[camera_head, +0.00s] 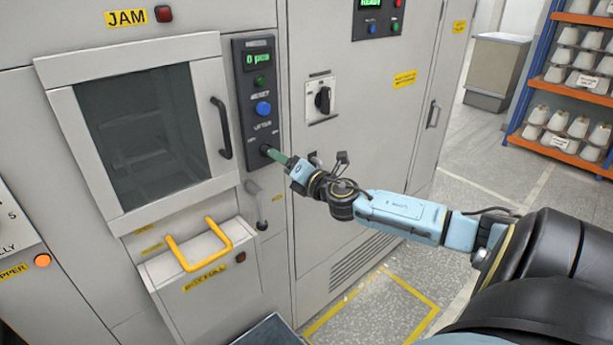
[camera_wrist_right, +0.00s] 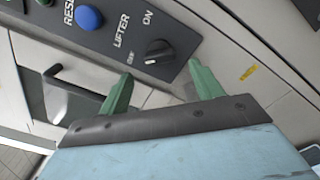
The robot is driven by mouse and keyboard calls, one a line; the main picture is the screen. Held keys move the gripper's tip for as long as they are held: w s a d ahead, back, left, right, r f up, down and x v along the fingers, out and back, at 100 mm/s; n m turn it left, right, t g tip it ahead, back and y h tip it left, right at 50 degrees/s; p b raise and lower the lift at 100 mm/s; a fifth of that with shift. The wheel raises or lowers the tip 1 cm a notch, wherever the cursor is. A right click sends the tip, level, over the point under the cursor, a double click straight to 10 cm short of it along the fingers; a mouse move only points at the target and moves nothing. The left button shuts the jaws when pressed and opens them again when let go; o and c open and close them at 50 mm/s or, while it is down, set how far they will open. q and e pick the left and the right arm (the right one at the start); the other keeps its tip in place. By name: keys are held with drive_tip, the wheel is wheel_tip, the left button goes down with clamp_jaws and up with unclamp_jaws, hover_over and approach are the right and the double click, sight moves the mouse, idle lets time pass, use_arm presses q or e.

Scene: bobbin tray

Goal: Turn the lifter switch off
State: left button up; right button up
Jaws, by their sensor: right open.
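The lifter switch (camera_wrist_right: 160,53) is a small black rotary knob on the dark control panel (camera_head: 243,75). In the right wrist view the words LIFTER, ON and OFF are printed around it; I cannot tell for sure which mark it points at. My right gripper (camera_head: 277,157) has green fingers and reaches the lower end of the panel, which partly hides the knob in the head view. In the right wrist view the gripper (camera_wrist_right: 160,73) is open and empty, with the knob just beyond and between its fingertips. Contact is not visible. My left gripper is out of view.
A blue reset button (camera_head: 263,108) sits above the switch. A black door handle (camera_head: 221,128) is left of the panel, and a lever (camera_head: 259,212) hangs below. Another black rotary switch (camera_head: 322,98) is on the cabinet to the right. A yellow handle (camera_head: 198,244) sticks out lower left.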

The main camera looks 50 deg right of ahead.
drive_tip(key=s, duration=0.7)
drive_tip(key=shift+s+a+b, duration=0.3)
drive_tip(key=shift+s+a, duration=0.1)
idle(0.3)
